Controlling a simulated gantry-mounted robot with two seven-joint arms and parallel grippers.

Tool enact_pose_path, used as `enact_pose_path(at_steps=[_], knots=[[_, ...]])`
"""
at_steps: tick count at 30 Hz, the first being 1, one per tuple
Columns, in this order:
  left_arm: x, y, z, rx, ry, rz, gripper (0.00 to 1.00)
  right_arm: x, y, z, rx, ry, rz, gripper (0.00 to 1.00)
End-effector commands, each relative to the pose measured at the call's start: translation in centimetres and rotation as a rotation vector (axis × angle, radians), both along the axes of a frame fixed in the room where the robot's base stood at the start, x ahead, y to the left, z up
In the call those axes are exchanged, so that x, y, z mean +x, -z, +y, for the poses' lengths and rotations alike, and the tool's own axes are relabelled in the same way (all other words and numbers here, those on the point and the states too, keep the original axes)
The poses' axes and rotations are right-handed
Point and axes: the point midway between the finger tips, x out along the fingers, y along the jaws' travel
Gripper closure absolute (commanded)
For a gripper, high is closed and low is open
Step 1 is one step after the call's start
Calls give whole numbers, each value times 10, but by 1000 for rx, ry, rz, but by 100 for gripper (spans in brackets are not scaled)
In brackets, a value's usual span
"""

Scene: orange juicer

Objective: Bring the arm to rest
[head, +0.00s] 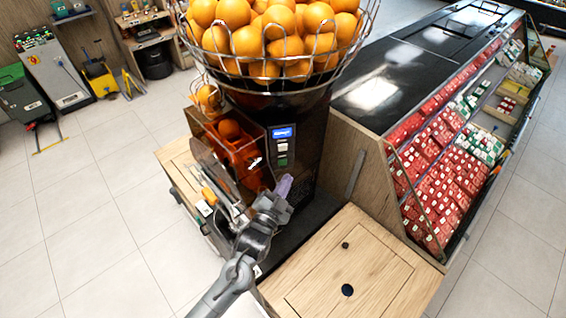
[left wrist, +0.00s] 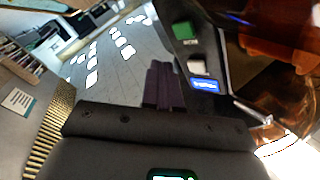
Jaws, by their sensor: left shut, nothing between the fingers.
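My left gripper (head: 284,186) is in front of the orange juicer (head: 300,130), close below its control panel. Its purple-grey fingers are together with nothing between them. The panel's blue display (head: 283,132) and green button sit above the gripper in the head view. The display also shows in the left wrist view (left wrist: 204,84), right of the fingers. I cannot tell whether the fingertips touch the juicer. My right gripper is not in view.
A wire basket of oranges (head: 275,40) tops the juicer. A wooden counter (head: 345,265) stands at the lower right, and a display case with red packages (head: 445,180) stands at the right. Open tiled floor (head: 90,220) lies to the left.

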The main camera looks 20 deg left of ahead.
Motion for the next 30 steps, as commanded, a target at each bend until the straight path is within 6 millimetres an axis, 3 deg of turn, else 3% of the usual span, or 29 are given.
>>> enact_pose_path(at_steps=[12, 17, 20, 23, 30], knots=[[-1, 1, 0, -1, 1, 4, 100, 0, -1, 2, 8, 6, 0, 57], [-15, 20, 0, 0, 0, 50, 100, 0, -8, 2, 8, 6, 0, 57], [-36, 41, 5, 0, -7, 105, 100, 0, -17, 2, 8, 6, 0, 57], [-66, 46, 11, -8, -10, 145, 100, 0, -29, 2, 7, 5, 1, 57], [-157, 54, 19, -122, 1, 501, 100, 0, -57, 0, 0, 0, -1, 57]])
